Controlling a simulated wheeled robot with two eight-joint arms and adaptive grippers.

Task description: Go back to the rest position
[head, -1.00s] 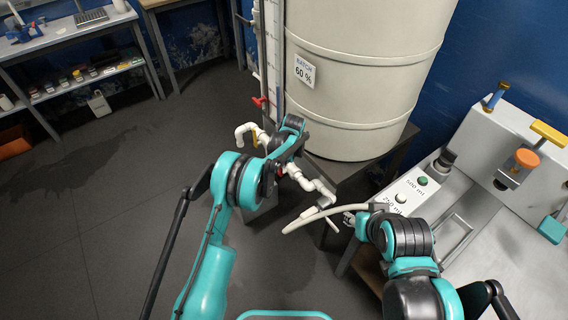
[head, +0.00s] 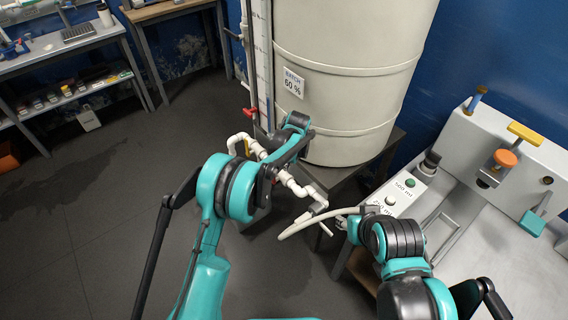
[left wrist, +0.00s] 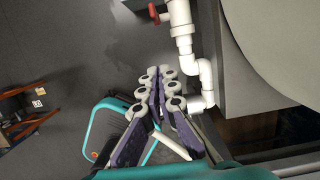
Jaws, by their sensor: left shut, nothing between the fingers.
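My left arm comes in from the lower left of the head view and bends over at a teal and black joint. In the left wrist view my left gripper (left wrist: 159,72) is shut, its two rows of grey pads together with nothing between them. It hangs over the floor, just left of white pipework (left wrist: 203,80); I cannot tell whether they touch. In the head view the forearm largely hides the gripper. My right arm (head: 395,240) is at the lower right, in front of the grey bench; its gripper cannot be made out.
A large cream tank (head: 340,80) labelled 60 % stands on a dark stand beside my left arm. A red valve handle (head: 250,112) and a pale curved hose (head: 310,222) are close by. The bench with buttons (head: 410,183) is at right. Floor (head: 90,220) at left is clear.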

